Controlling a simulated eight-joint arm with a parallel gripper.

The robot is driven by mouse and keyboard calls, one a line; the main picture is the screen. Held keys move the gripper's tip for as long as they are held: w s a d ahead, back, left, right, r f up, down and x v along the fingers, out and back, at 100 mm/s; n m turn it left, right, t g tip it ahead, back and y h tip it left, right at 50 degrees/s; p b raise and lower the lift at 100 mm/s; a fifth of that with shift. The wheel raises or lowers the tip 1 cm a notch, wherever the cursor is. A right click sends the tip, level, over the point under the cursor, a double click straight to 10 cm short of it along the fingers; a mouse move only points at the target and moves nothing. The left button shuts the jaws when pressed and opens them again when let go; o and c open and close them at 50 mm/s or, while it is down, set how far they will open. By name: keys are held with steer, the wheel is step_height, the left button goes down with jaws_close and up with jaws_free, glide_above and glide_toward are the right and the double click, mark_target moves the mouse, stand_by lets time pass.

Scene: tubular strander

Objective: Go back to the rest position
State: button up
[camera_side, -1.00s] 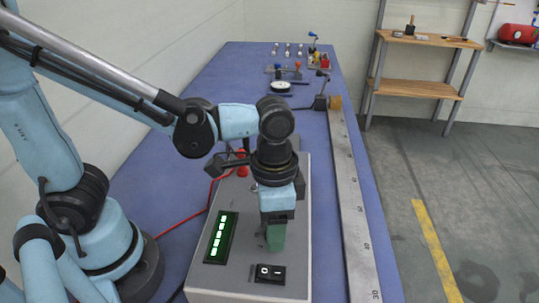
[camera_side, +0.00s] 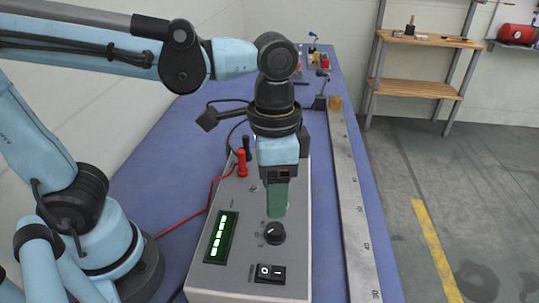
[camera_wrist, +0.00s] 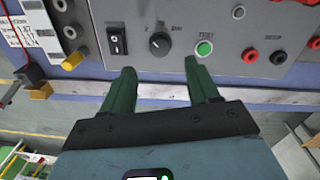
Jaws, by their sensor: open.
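My gripper (camera_side: 278,212) hangs above the grey control box (camera_side: 225,277) in the side view, its green fingers pointing down behind the black rotary knob (camera_side: 274,233). In the wrist view my gripper (camera_wrist: 160,68) shows two green fingers spread apart with nothing between them. The knob (camera_wrist: 159,44) and a black rocker switch (camera_wrist: 116,39) stand beyond the fingertips. A green button (camera_wrist: 204,48) is close to the right fingertip in that view. The rocker switch (camera_side: 270,272) also shows in the side view, near a lit green display (camera_side: 221,237).
A red plug (camera_side: 241,162) with a red cable stands at the box's back left. A long metal ruler (camera_side: 352,215) runs along the right of the blue table (camera_side: 186,135). Small items stand at the table's far end. A wooden shelf (camera_side: 415,88) stands behind on the right.

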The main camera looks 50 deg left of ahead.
mark_target(275, 227)
step_height(275, 227, up, 4)
step_height(275, 227, down, 12)
steer(key=shift+s+d+f, duration=0.1)
steer(key=shift+d, duration=0.05)
steer(key=m, duration=0.5)
steer(key=shift+m, duration=0.3)
steer(key=m, duration=0.3)
steer(key=shift+y, duration=0.3)
steer(key=shift+r+m, duration=0.3)
steer(key=shift+r, duration=0.45)
